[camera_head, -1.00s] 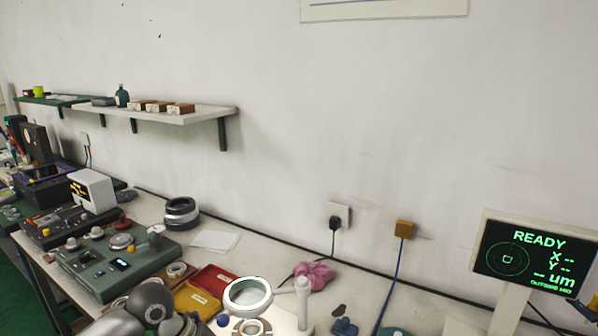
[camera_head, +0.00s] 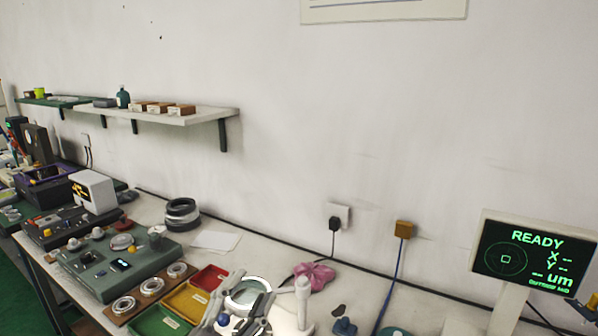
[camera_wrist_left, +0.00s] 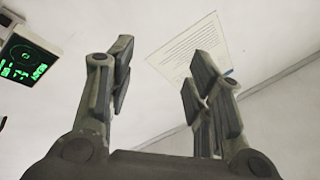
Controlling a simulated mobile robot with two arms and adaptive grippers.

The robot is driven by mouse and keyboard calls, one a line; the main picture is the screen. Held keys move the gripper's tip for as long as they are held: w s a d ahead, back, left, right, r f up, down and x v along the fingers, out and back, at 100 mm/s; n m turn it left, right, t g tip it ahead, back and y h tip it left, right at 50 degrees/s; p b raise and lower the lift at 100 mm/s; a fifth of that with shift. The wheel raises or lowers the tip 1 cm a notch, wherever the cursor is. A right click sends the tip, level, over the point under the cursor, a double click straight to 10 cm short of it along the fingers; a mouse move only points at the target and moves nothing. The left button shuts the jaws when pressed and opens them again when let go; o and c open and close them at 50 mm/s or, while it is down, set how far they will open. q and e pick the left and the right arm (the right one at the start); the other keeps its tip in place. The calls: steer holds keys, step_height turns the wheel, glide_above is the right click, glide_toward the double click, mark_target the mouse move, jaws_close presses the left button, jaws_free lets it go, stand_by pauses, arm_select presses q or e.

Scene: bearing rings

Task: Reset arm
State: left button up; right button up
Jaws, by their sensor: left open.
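My left gripper (camera_head: 246,300) shows at the bottom of the head view, with its fingers spread and pointing up, in front of a round light-rimmed fixture (camera_head: 262,283). In the left wrist view the two fingers (camera_wrist_left: 160,58) stand well apart with nothing between them; the wall and a printed sheet show behind. Several metal rings, one of them here (camera_head: 152,286), lie on a brown board (camera_head: 138,295) left of the gripper. My right gripper is not in view.
Red (camera_head: 209,277), yellow (camera_head: 186,301) and green (camera_head: 158,321) trays lie left of the gripper. A green-topped device (camera_head: 125,265) stands farther left. A monitor (camera_head: 532,258) reading READY stands at right. A wall shelf (camera_head: 205,115) is at upper left.

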arm_select(q)
steer(key=s+a+f+n+g+y, duration=0.3)
steer(key=a+f+n+y, duration=0.3)
steer(key=f, duration=0.3)
steer(key=s+a+f+n+g+y, duration=0.35)
steer(key=a+f+n+y, duration=0.2)
steer(key=f, duration=0.45)
steer(key=s+f+n+g+h, duration=0.1)
steer(key=s+f+g, duration=0.45)
steer(key=s, duration=0.45)
steer(key=s+f+g+h, duration=0.1)
steer(key=s+f+g, duration=0.45)
steer(key=s, duration=0.35)
step_height(320, 180, down, 26)
steer(key=s+f, duration=0.1)
steer(key=s+a+f+g, duration=0.1)
steer(key=s+a+f, duration=0.2)
steer(key=s+f, duration=1.3)
steer(key=shift+s+y, duration=0.35)
steer(key=shift+s, duration=0.15)
